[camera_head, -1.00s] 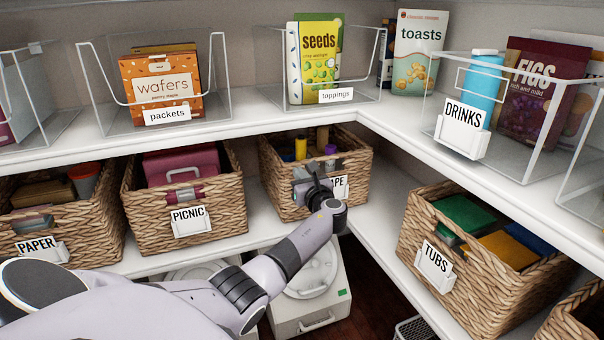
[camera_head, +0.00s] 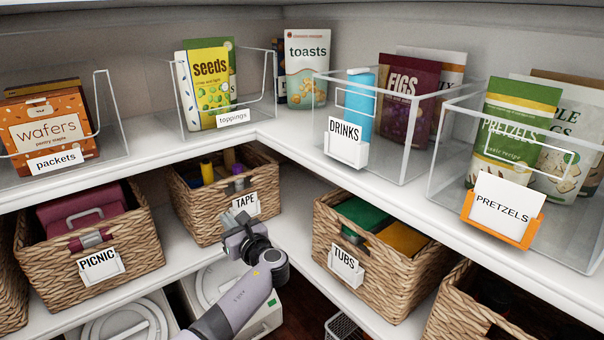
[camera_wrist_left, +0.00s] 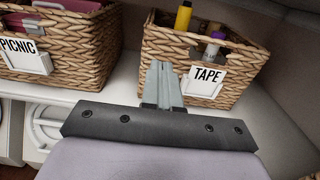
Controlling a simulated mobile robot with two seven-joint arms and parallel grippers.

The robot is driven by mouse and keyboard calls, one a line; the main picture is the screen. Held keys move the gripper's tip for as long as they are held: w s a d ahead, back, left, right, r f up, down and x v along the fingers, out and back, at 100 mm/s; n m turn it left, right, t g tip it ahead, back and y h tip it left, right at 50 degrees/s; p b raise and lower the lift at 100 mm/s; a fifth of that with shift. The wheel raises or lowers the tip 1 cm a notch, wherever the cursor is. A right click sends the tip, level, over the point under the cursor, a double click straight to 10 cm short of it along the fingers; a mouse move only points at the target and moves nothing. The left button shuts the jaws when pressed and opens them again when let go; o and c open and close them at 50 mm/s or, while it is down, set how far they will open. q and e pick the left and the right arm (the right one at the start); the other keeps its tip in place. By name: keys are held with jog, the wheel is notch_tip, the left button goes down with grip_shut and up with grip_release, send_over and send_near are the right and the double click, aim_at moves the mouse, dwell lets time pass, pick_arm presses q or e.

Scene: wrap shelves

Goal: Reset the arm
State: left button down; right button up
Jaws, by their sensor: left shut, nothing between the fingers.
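My left gripper (camera_head: 240,240) is in front of the wicker basket labelled TAPE (camera_head: 203,214), near its label. In the left wrist view the left gripper (camera_wrist_left: 161,68) has its fingers together and empty, with the TAPE basket (camera_wrist_left: 160,48) just beyond. I cannot tell whether the fingertips touch the basket. The basket holds a yellow item (camera_head: 207,171) and a purple-capped item (camera_head: 238,170). My right gripper is not in view.
The PICNIC basket (camera_head: 145,240) stands left and the TUBS basket (camera_head: 325,258) right on the lower shelf. Clear bins line the upper shelf, including the DRINKS bin (camera_head: 410,140) and PRETZELS bin (camera_head: 450,160). White appliances sit below.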

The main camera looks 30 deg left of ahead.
pick_arm(q)
jog(key=shift+f, duration=0.1)
